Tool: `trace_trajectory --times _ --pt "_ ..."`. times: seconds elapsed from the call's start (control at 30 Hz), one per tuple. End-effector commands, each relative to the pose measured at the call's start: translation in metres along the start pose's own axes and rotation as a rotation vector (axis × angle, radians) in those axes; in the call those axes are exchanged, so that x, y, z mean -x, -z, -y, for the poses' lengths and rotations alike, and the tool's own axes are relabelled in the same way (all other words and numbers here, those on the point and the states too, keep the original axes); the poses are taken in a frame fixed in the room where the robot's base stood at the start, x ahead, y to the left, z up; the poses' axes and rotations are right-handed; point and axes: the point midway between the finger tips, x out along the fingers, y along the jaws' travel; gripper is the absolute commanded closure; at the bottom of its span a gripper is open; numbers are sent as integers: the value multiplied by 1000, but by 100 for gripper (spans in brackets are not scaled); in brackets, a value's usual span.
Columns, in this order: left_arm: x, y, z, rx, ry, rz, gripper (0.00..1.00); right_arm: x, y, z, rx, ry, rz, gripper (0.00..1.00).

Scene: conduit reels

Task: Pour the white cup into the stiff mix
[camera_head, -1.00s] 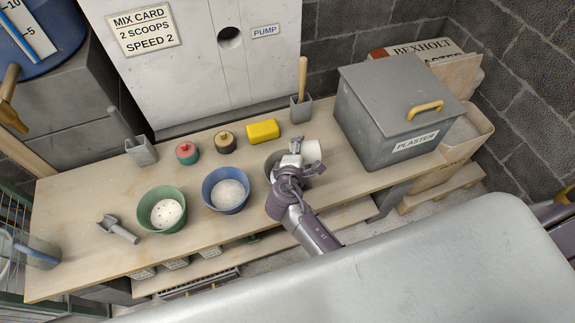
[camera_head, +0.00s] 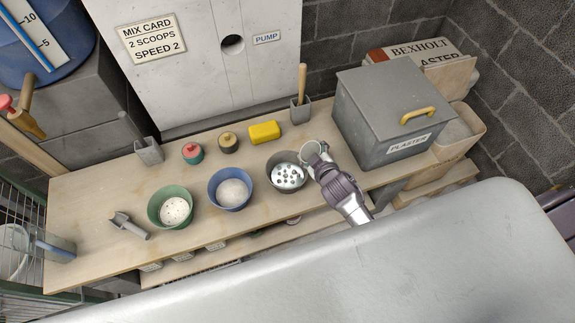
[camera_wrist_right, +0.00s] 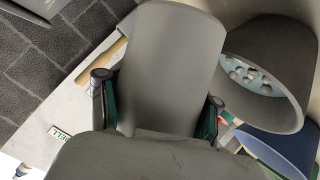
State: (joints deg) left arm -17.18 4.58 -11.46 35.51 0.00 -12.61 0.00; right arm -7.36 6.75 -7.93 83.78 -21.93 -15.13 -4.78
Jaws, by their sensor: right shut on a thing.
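My right gripper (camera_head: 318,160) is shut on the white cup (camera_head: 312,148), just right of the grey bowl. In the right wrist view the cup (camera_wrist_right: 170,65) looks grey in shade, between the two fingers (camera_wrist_right: 158,115); its contents are hidden. The grey bowl (camera_head: 287,188) holds pale mix with several round lumps; it also shows in the right wrist view (camera_wrist_right: 270,110), beside the cup. The blue bowl (camera_head: 230,204) holds smooth pale mix. The green bowl (camera_head: 157,220) holds pale mix with dark specks. I cannot tell for sure which mix is stiff. My left gripper is out of view.
The grey plaster bin (camera_head: 372,150) stands close right of my right gripper.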

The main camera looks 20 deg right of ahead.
Motion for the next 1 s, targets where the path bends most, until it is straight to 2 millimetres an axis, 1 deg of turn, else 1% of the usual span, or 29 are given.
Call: trace_trajectory --times 0.03,0.1,0.13,0.23,0.3,0.4,0.6,0.8,1.0 --pt "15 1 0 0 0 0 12 6 4 -12 -33 10 -17 75" --pt "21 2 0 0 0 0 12 9 2 -19 -93 29 -45 75" --pt "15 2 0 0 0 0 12 6 -5 -17 -120 38 -57 75" --pt "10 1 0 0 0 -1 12 4 -16 -21 -213 66 -100 75" --pt "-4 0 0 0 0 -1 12 -2 -29 -17 -272 84 -128 75" --pt "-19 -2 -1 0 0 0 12 -6 -43 -16 -352 108 -165 75" --pt "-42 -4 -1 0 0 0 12 -13 -60 -12 -450 138 -210 75" --pt "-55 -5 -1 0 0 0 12 -17 -69 -11 -504 154 -234 75" --pt "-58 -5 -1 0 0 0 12 -17 -71 -11 -524 160 -244 75"
